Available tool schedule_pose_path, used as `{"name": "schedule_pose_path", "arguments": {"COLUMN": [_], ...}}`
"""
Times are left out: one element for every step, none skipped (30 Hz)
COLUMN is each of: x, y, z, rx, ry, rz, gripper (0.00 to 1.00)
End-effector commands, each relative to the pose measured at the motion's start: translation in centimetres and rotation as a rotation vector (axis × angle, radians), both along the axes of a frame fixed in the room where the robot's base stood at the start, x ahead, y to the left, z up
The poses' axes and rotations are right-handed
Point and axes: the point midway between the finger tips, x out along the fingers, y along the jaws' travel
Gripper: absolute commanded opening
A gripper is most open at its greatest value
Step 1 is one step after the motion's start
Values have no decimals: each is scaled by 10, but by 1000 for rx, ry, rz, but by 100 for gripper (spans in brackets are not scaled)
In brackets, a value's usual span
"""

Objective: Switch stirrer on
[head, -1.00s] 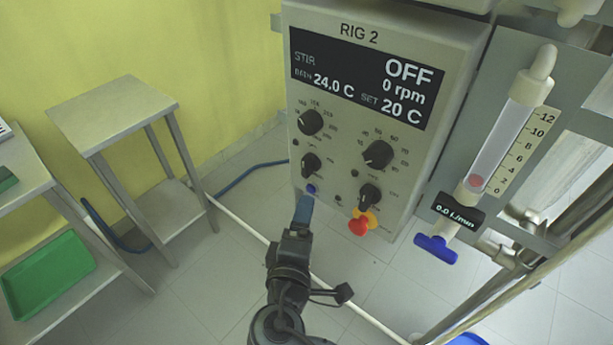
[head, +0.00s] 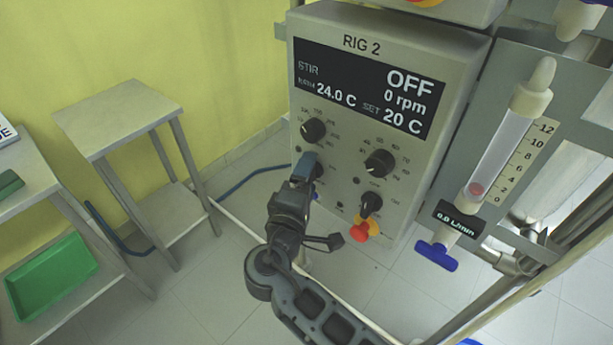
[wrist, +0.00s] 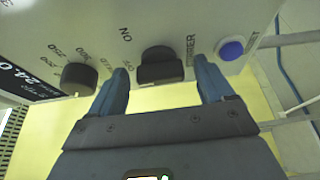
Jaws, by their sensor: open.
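The control box (head: 385,35) marked RIG 2 has a display (head: 365,85) reading STIR OFF, 0 rpm. The black stirrer switch knob (wrist: 160,66) is in the wrist view, with OFF and ON printed beside it. In the head view my gripper (head: 306,166) is at the panel's lower left and covers most of that knob. In the wrist view my gripper (wrist: 162,72) is open, with one finger on each side of the knob. Gaps show between fingers and knob; I cannot tell how deep the fingertips reach.
A blue RESET button (wrist: 231,50) is just right of the right finger. A speed dial (wrist: 79,78) is left of the left finger. Other knobs (head: 380,163) and a red emergency button (head: 359,233) are on the panel's right. A flowmeter (head: 505,135) stands further right.

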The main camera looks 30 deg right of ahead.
Motion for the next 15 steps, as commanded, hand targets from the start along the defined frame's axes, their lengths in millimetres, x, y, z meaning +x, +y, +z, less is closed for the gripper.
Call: {"name": "schedule_pose_path", "arguments": {"x": [0,0,0,0,0,0,0,0,0,0,0,0,0,0,0], "y": [0,0,0,0,0,0,0,0,0,0,0,0,0,0,0], "z": [0,0,0,0,0,0,0,0,0,0,0,0,0,0,0], "rx": [0,0,0,0,0,0,0,0,0,0,0,1,1,1,1], "ry": [0,0,0,0,0,0,0,0,0,0,0,1,1,1,1], "rz": [0,0,0,0,0,1,1,1,1,1,1,1,1,1,1], "gripper": [81,81,81,81,81,81,78,75,71,68,66,62,59,56,52]}}
